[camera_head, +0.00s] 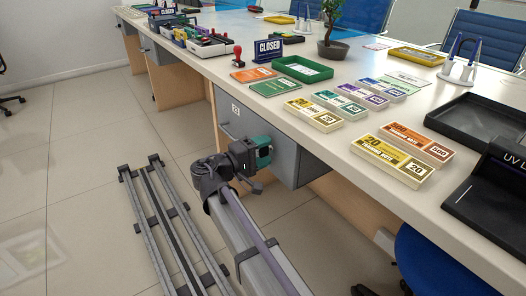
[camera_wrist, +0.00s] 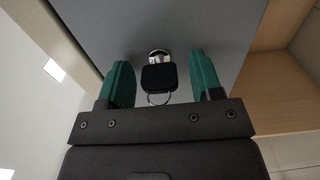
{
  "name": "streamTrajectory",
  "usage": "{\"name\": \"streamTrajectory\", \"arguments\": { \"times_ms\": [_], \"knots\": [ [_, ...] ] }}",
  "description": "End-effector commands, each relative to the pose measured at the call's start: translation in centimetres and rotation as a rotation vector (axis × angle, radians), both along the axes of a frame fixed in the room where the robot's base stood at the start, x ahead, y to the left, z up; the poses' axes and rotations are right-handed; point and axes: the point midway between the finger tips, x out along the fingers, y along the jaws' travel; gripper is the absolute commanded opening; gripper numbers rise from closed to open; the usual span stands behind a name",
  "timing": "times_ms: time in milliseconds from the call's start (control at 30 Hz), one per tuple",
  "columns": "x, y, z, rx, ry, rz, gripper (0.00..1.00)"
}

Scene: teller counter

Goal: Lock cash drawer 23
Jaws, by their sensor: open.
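The grey cash drawer (camera_head: 284,140) sits under the counter, with a small label (camera_head: 236,108) too small to read and a bar handle (camera_head: 226,131) on its front. It looks shut. My gripper (camera_head: 264,150) is at the right part of the drawer front. In the wrist view its two green fingers (camera_wrist: 162,76) are open. A black-headed key (camera_wrist: 158,78) with a ring sits in a silver lock (camera_wrist: 158,55) on the grey drawer front (camera_wrist: 222,25). The key head is between the fingers, with a gap on each side. The head view hides the lock and key.
The counter (camera_head: 330,108) above holds several banknote bundles (camera_head: 313,115), a green tray (camera_head: 302,69), a CLOSED sign (camera_head: 268,50) and a black tray (camera_head: 475,118). A blue chair (camera_head: 425,255) stands at the lower right. The floor (camera_head: 70,120) at the left is clear.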

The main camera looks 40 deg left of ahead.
Motion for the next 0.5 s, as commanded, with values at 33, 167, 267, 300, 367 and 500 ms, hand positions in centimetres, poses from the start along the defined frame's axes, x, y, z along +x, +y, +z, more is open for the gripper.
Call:
{"name": "streamTrajectory", "arguments": {
  "times_ms": [33, 167, 267, 300, 367, 500],
  "knots": [
    [-0.3, 0.1, 0.0, 0.000, 0.000, 0.001, 0.60],
    [-2.2, 0.9, 0.0, 0.000, 0.000, 0.003, 0.60],
    [-4.7, 1.8, 0.0, 0.000, 0.000, 0.004, 0.60],
    [-5.6, 2.1, 0.0, 0.000, 0.000, 0.003, 0.60],
    [-7.0, 2.7, 0.0, 0.000, 0.000, 0.004, 0.60],
    [-9.3, 3.5, 0.0, 0.000, 0.000, 0.001, 0.60]
  ]
}}
